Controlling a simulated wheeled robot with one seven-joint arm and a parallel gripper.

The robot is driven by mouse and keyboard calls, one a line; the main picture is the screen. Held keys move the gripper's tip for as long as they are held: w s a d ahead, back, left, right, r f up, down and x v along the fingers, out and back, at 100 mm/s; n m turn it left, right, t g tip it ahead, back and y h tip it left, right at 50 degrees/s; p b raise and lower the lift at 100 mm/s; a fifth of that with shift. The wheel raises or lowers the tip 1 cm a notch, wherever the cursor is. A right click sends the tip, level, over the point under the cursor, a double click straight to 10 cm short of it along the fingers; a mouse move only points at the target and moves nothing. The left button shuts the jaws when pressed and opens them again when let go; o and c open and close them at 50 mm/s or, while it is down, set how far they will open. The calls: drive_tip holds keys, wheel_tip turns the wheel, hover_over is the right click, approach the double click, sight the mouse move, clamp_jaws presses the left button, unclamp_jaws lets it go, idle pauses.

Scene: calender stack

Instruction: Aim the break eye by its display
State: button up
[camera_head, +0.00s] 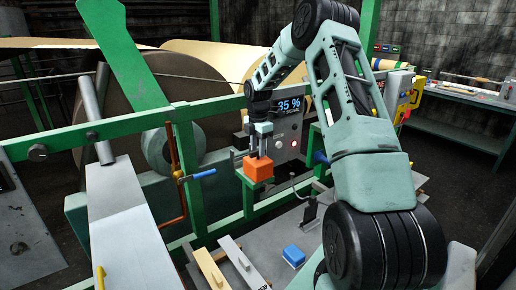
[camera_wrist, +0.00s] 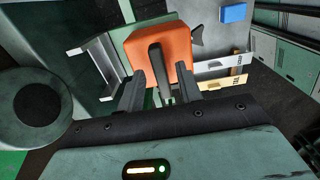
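The orange block (camera_head: 259,169), which looks like the break eye, sits on a green bracket (camera_head: 247,185) beside the machine frame. In the wrist view the orange block (camera_wrist: 178,47) has a dark upright bar (camera_wrist: 156,62) in front of it. My gripper (camera_head: 262,146) is right above the block, pointing down. In the wrist view my gripper (camera_wrist: 157,72) has its two fingers apart, one on each side of the bar, with gaps showing. The display (camera_head: 289,105) behind it reads 35 %. A small red-lit button (camera_head: 293,143) is below the display.
A large paper roll (camera_head: 205,62) and green rails stand behind. A copper-coloured pipe with a blue handle (camera_head: 202,174) is left of the block. A blue block (camera_head: 293,255) and cream and white bars (camera_head: 210,269) lie on the grey bench. A thin bent rod (camera_head: 294,184) stands right of the block.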

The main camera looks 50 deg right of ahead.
wheel_tip(320, 180, up, 17)
drive_tip(key=b, duration=0.4)
drive_tip(key=shift+r, duration=0.15)
idle(0.6)
drive_tip(key=s+a+f+m+b, duration=0.1)
drive_tip(key=a+f, duration=0.2)
drive_tip(key=a, duration=0.8)
drive_tip(key=s+a+f+m+b, duration=0.1)
drive_tip(key=a+f, duration=0.1)
drive_tip(key=a, duration=1)
drive_tip(key=s+a+f+b, duration=0.1)
drive_tip(key=a+f, duration=0.2)
drive_tip(key=a, duration=0.8)
drive_tip(key=s+a+f+m+b, duration=0.1)
drive_tip(key=s+a+f+m, duration=0.15)
drive_tip(key=s+a, duration=0.6)
drive_tip(key=s+a+f+m+b, duration=0.1)
drive_tip(key=s+a+f, duration=0.2)
drive_tip(key=s, duration=0.6)
drive_tip(key=s+a+f+m, duration=0.2)
drive_tip(key=s+f, duration=0.3)
drive_tip(key=s, duration=0.5)
drive_tip(key=shift+s+a+f+y+b, duration=0.2)
drive_tip(key=shift+a+f+y+b, duration=0.15)
drive_tip(key=shift+a, duration=0.35)
